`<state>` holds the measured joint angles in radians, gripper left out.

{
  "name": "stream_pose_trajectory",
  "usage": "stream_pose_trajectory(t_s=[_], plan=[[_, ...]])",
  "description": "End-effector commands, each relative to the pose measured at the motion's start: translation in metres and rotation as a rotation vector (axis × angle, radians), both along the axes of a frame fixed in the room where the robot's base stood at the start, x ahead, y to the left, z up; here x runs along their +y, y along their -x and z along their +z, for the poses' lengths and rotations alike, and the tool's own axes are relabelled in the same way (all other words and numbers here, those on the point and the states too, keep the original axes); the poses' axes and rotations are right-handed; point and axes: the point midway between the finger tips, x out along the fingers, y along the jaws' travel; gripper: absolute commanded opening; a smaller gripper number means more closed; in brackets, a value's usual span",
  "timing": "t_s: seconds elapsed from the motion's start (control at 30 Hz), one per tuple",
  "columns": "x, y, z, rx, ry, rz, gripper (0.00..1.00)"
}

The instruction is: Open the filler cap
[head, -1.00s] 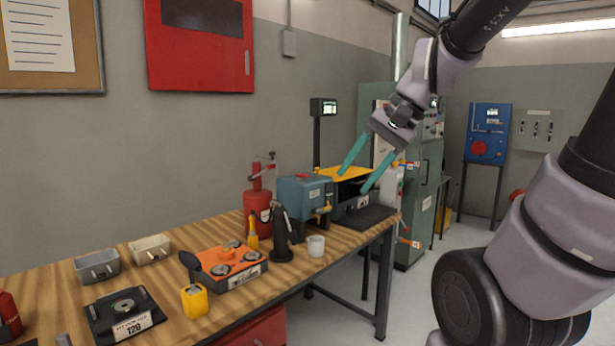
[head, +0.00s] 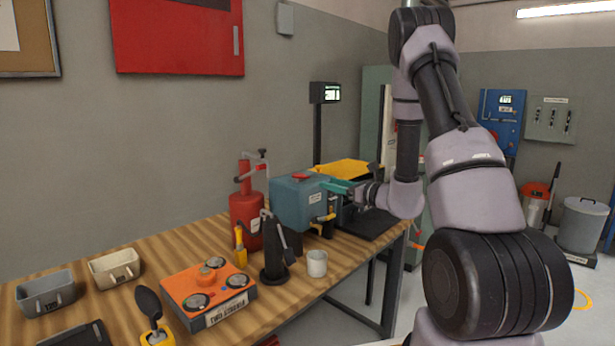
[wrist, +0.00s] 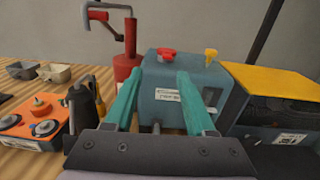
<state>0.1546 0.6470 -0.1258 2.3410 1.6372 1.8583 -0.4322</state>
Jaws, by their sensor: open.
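A blue-grey box-shaped tank (head: 290,205) stands on the bench. On its top are a red cap (wrist: 167,54) and a small yellow fitting (wrist: 211,56). The red cap also shows in the head view (head: 300,176). No label tells me which one is the filler cap. My gripper (wrist: 160,76) is open, its teal fingers apart and empty. Its fingers point at the tank, and in the wrist view the red cap appears just beyond the gap between the tips. In the head view my gripper (head: 336,187) is at the tank's right side.
A red hand pump (head: 246,205) stands left of the tank. A dark bin with a yellow lid (wrist: 275,84) stands close on its right. A black stand (head: 273,250), a white cup (head: 317,263) and an orange box (head: 207,292) sit in front on the bench.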

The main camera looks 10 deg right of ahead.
Motion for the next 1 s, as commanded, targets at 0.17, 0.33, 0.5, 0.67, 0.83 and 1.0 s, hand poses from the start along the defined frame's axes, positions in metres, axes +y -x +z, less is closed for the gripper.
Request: stream_pose_trajectory(t_s=[0.17,0.33,0.5,0.67,0.83,1.0], plan=[[-0.004,-0.010,-0.008,0.005,-0.012,-0.037,0.55],[0.013,-0.031,-0.008,0.004,-0.011,-0.032,0.55],[0.033,-0.058,-0.008,0.004,-0.011,-0.031,0.55],[0.047,-0.078,-0.008,0.005,-0.010,-0.032,0.55],[0.055,-0.089,-0.008,0.006,-0.010,-0.033,0.55],[0.056,-0.092,-0.007,0.007,-0.012,-0.034,0.55]])
